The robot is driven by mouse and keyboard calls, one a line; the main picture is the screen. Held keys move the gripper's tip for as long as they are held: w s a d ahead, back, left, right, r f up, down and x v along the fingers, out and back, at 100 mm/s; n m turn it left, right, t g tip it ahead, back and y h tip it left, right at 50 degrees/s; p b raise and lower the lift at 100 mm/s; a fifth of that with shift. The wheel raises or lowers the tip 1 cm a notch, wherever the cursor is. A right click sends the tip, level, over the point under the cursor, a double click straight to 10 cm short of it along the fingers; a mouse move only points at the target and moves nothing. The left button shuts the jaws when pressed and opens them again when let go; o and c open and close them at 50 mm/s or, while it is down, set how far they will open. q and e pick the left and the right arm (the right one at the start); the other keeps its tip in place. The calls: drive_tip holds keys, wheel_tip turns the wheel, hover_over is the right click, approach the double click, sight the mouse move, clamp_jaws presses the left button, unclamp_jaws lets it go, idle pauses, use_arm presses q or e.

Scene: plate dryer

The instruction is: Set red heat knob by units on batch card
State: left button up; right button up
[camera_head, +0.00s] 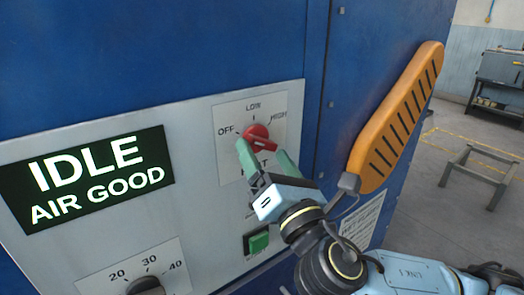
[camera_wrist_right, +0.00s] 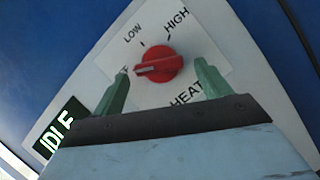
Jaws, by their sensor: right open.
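The red heat knob (camera_head: 257,133) sits on a white plate marked OFF, LOW and HIGH. It also shows in the right wrist view (camera_wrist_right: 158,65), where its pointer line is turned left, toward the partly hidden OFF mark. My right gripper (camera_head: 259,149) is open in front of the knob, its green fingers to either side. In the wrist view the fingertips (camera_wrist_right: 161,70) flank the knob with gaps; contact is not visible. The HEAT label is partly covered by the gripper in the head view. No sheet is readable as the batch card. My left gripper is not in view.
The display (camera_head: 86,180) reads IDLE, AIR GOOD. A black dial (camera_head: 146,286) marked 20, 30, 40 is below it. A green button (camera_head: 257,242) lies below the knob. An orange slotted handle (camera_head: 397,118) juts out at right, above a printed sheet (camera_head: 357,222).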

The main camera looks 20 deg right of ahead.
sight(257, 135)
drive_tip(key=shift+x, duration=1.25)
drive_tip(key=c, duration=1)
